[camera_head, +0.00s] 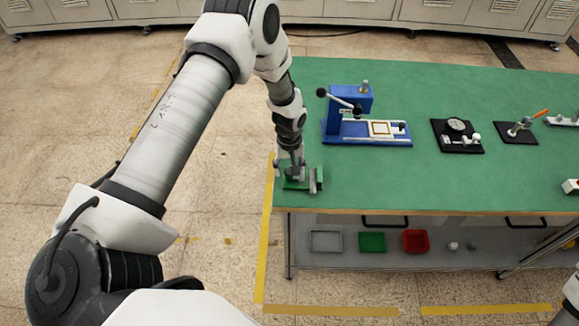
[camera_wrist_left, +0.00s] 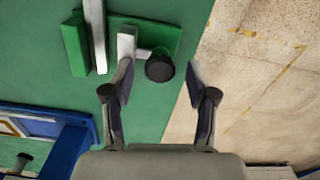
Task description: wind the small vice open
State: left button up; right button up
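The small vice (camera_head: 314,182) sits at the table's near left corner, with a green base and grey jaws. In the left wrist view the vice (camera_wrist_left: 97,30) shows its green body, pale metal bars and a round black knob (camera_wrist_left: 160,68) on a short pale shaft. My left gripper (camera_head: 292,170) points down over the vice and hides part of it. In the left wrist view its fingers are spread apart, with the knob in line with the gap between the fingertips and green table showing around it. I cannot tell the knob's exact depth. My right gripper is out of view.
A blue press (camera_head: 345,110) with a lever stands on the green table (camera_head: 430,90) behind the vice. A black plate with a dial (camera_head: 457,133) and another small black fixture (camera_head: 516,132) lie to the right. A lower shelf (camera_head: 400,258) holds grey, green and red trays.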

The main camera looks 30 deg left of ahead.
pick_arm(q)
notch_tip(320, 180, up, 12)
dwell(0.6)
jog(key=shift+w, duration=0.1)
